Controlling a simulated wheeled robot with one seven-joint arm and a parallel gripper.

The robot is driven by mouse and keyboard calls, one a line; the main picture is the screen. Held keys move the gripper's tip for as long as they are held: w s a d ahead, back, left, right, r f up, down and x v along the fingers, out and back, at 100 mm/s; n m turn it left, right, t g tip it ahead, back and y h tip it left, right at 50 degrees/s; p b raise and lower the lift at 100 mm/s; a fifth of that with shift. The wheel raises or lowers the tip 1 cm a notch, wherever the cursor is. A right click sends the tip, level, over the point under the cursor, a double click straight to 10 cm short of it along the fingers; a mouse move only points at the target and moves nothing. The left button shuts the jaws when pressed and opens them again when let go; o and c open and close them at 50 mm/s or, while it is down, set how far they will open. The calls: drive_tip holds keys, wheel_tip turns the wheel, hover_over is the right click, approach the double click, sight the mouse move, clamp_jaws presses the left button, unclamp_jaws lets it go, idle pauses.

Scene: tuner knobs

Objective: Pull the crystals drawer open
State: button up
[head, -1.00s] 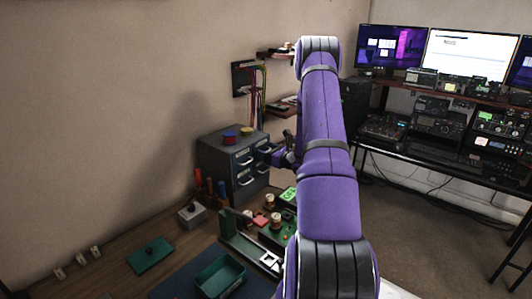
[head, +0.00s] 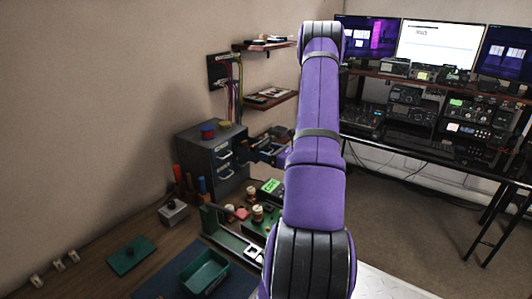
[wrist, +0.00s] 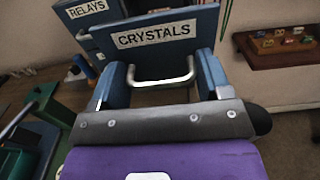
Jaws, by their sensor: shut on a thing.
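The crystals drawer (wrist: 155,37) has a blue front with a white CRYSTALS label and fills the upper middle of the wrist view. Its metal handle (wrist: 163,84) lies between the two blue fingers of my gripper (wrist: 162,78), which is shut on it. In the head view the drawer (head: 268,151) stands out from the grey cabinet (head: 207,152), toward my arm. My gripper is mostly hidden behind my purple arm there. The relays drawer (wrist: 85,8), with its own label, is at the upper left of the wrist view, farther back than the crystals front.
Red and blue round items (head: 208,132) sit on the cabinet. Wall shelves (head: 270,98) are above and right of it. The bench below holds a green tray (head: 203,273), a green fixture and small parts. A radio desk (head: 430,140) stands at the right.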

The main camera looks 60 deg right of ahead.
drive_tip(key=o, duration=0.9)
drive_tip(key=shift+d, duration=0.1)
drive_tip(key=s, duration=1)
drive_tip(key=shift+s, duration=0.4)
